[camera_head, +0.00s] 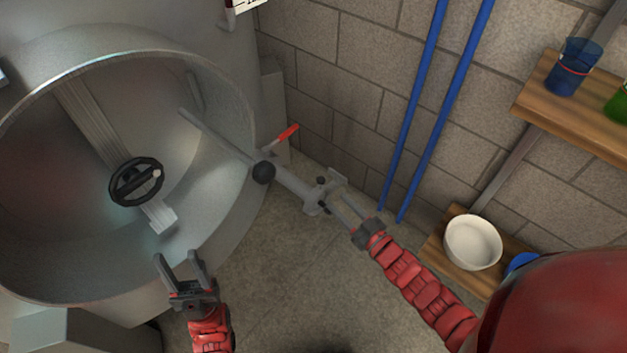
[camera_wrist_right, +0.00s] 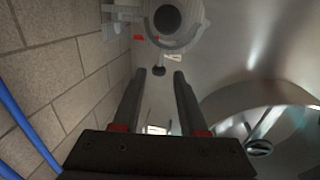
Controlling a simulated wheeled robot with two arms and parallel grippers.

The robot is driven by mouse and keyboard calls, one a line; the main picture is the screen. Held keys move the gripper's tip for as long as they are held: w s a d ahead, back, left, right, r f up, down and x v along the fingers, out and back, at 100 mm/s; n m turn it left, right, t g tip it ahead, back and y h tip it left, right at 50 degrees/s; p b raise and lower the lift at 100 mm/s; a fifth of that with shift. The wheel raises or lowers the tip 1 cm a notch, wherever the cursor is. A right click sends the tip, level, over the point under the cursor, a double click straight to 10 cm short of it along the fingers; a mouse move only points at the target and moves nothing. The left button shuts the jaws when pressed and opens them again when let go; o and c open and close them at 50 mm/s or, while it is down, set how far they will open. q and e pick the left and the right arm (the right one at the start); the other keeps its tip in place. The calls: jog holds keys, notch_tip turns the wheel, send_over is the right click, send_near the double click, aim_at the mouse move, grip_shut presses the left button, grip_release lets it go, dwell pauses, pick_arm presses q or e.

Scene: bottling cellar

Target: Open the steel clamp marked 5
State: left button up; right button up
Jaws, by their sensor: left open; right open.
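A grey steel pipe fitting (camera_head: 318,199) sticks out from the right side of the big steel tank. A black ball knob (camera_head: 263,172) and a red handle (camera_head: 287,133) are nearer the tank. No mark 5 is legible, so I cannot tell which part is the clamp. My right gripper (camera_head: 345,204) is open close to the fitting's outer end; contact is unclear. In the right wrist view a round grey fitting (camera_wrist_right: 196,34) with a dark opening and a black knob (camera_wrist_right: 159,71) lie beyond the open fingers. My left gripper (camera_head: 179,262) is open and empty before the tank.
The tank's round rim (camera_head: 245,95) frames a black handwheel (camera_head: 136,182) on a bar. Two blue pipes (camera_head: 433,110) run down the brick wall. A shelf holds a blue cup (camera_head: 574,68); a lower one holds a white bowl (camera_head: 473,242). The floor (camera_head: 290,270) between my arms is clear.

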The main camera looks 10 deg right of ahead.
aim_at(322, 186)
jog(key=b+x, duration=0.2)
jog(key=x, duration=0.8)
jog(key=shift+w+f, duration=0.1)
jog(key=shift+w, duration=0.15)
jog(key=shift+w+a, duration=0.3)
jog(key=shift+w, duration=0.2)
grip_shut()
dwell(0.4)
